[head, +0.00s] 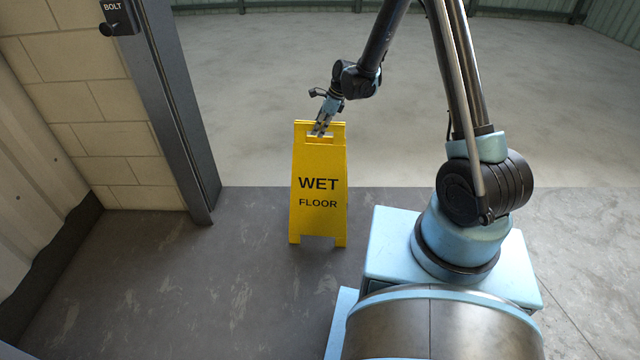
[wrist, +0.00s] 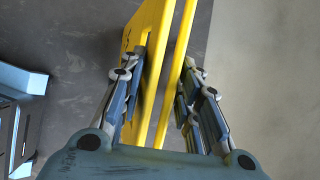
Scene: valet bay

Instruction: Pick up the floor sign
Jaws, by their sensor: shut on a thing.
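The yellow floor sign (head: 319,184) with "WET FLOOR" in black stands upright on the dark floor near the doorway in the head view. My gripper (head: 321,129) is at its top edge, by the handle slot. In the wrist view the sign's two panels (wrist: 154,50) run side by side between the fingers of my gripper (wrist: 160,95), which are shut on the top of the sign. One finger lies along the slotted panel. I cannot tell whether the sign's feet touch the floor.
A dark door post (head: 185,110) and a block wall (head: 110,120) stand to the left of the sign. Pale open floor (head: 250,80) lies beyond the sign, and bare dark floor lies in front.

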